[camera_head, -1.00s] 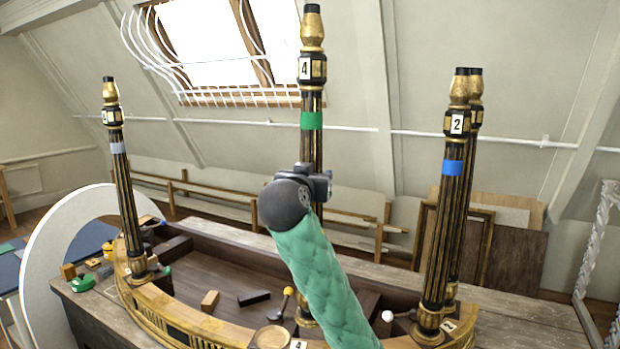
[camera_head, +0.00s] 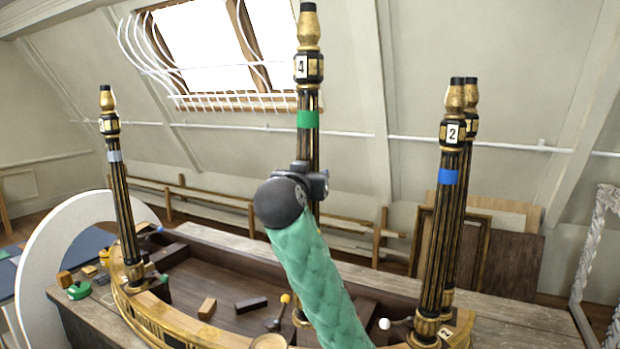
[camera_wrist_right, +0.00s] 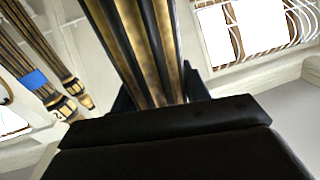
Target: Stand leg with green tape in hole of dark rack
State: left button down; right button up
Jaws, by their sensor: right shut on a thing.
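The leg with green tape (camera_head: 307,118) is black and gold, fluted, carries a "4" label and stands close to upright at the middle of the head view. My right gripper (camera_head: 314,186) is shut on its shaft below the tape. The wrist view shows the fluted shaft (camera_wrist_right: 135,45) between the jaws. The leg's lower part is mostly hidden behind my green-sleeved arm; I cannot tell what its foot touches. I cannot pick out the dark rack for certain. My left gripper is out of view.
A gilt curved console (camera_head: 150,318) lies on the workbench (camera_head: 520,325). A leg with pale tape (camera_head: 114,156) stands at its left. A leg with blue tape (camera_head: 448,177), labelled "2", stands at right with another behind it. Small blocks (camera_head: 207,308) and tools lie inside.

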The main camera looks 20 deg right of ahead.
jog(key=shift+r+p, duration=0.6)
jog(key=shift+r, duration=0.75)
